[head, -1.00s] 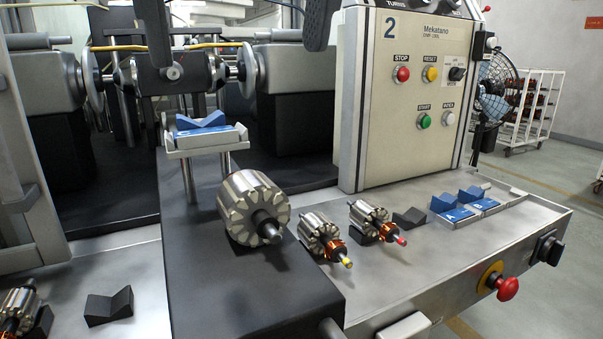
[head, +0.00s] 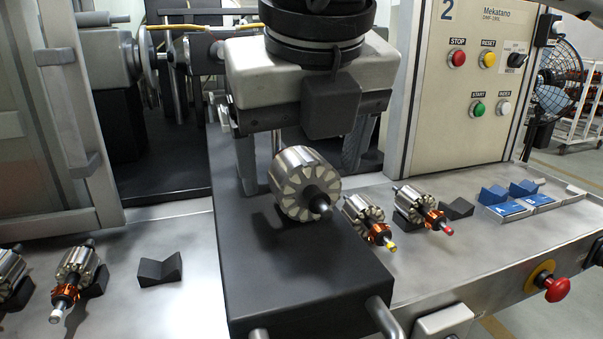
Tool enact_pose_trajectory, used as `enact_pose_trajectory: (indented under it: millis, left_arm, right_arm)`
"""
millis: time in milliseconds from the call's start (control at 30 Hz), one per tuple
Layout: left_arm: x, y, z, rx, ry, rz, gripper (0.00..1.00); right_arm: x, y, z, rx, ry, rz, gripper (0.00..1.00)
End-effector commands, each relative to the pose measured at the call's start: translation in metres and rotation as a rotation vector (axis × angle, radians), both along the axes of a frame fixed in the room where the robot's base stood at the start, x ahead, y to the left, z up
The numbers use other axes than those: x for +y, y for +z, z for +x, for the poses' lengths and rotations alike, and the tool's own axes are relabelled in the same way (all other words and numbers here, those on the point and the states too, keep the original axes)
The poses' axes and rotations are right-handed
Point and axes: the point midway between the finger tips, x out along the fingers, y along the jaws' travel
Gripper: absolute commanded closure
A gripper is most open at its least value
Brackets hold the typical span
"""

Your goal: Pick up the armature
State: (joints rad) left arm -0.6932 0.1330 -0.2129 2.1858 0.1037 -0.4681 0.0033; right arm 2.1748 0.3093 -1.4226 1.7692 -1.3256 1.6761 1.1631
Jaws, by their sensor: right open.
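A large bare steel armature (head: 305,185), with a dark shaft end facing me, lies on the black block (head: 270,270) in the middle. Smaller armatures with copper windings lie on black rests: a yellow-tipped one (head: 366,215) and a red-tipped one (head: 420,207) to its right. A white-tipped one (head: 76,268) lies at the left, beside another (head: 10,272) cut by the picture edge. My right gripper (head: 303,162) is open and empty, pointing down just behind and above the large armature. Its fingers stand apart to either side. My left gripper is out of view.
Empty black V-rests stand at left (head: 160,268) and right (head: 457,208). Blue V-rests (head: 508,200) sit farther right. The control panel (head: 465,90) rises behind them. A red stop button (head: 556,290) sits on the front edge. My gripper hides part of the machine behind.

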Motion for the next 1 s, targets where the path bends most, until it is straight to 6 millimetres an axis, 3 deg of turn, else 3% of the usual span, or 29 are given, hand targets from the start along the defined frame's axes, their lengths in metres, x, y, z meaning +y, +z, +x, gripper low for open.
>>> enact_pose_trajectory:
  millis: [100,333,600,867,1000]
  left_arm:
    - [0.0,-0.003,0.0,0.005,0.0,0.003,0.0]
    - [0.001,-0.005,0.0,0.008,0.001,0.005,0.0]
    - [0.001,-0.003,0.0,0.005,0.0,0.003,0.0]
    - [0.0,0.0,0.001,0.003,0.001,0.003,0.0]
    - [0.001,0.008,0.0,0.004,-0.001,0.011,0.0]
  right_arm:
    - [0.0,-0.01,0.003,0.002,0.001,0.0,0.21]
    - [0.001,-0.011,0.004,0.0,0.001,0.0,0.21]
    - [0.001,-0.01,0.004,-0.002,0.001,0.002,0.89]
    - [0.001,-0.006,0.004,-0.002,0.002,0.002,0.89]
    - [0.004,0.01,0.004,-0.004,0.007,0.003,0.89]
